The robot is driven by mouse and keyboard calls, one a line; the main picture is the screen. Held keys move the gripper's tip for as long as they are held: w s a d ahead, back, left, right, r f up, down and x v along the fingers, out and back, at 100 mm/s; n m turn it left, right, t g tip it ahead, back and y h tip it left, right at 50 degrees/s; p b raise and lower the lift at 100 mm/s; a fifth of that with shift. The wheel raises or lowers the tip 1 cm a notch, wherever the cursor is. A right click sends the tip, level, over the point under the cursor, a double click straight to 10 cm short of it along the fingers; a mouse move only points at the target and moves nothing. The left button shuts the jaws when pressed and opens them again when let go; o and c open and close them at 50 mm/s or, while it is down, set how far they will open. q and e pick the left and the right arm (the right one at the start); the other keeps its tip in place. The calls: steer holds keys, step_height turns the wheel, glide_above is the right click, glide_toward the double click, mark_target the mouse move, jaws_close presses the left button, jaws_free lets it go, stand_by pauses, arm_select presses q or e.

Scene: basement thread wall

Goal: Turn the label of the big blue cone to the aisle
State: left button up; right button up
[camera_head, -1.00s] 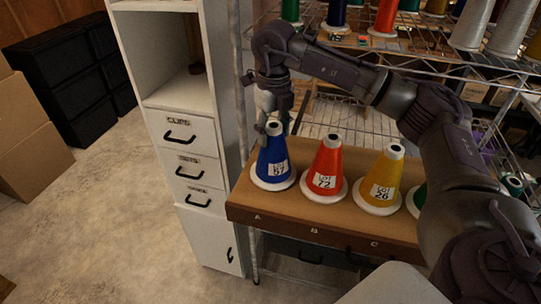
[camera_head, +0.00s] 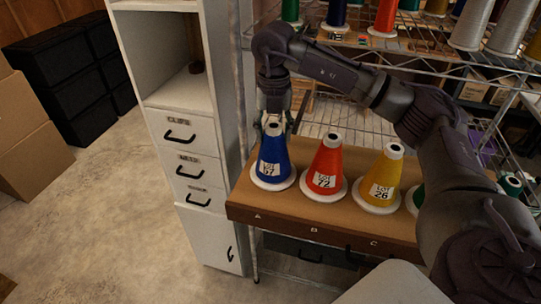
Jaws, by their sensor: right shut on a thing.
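The big blue cone (camera_head: 272,150) stands upright on its white base at the left end of the wooden shelf board, above the letter A. Its white label, LOT 07 (camera_head: 268,170), faces the front, a little left of the cone's middle. My right gripper (camera_head: 273,125) points down from above and is shut on the blue cone near its top; the fingers are small and partly hard to make out. My left gripper is not in view.
A red cone (camera_head: 325,165) and a yellow cone (camera_head: 383,177) stand to the right, with a green one partly behind my arm. A white drawer cabinet (camera_head: 192,150) stands close at left. Wire shelves with spools (camera_head: 385,17) rise behind.

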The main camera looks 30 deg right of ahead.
steer(key=o, duration=1.2)
steer(key=shift+c, duration=0.2)
steer(key=shift+f, duration=0.15)
step_height(320, 180, up, 12)
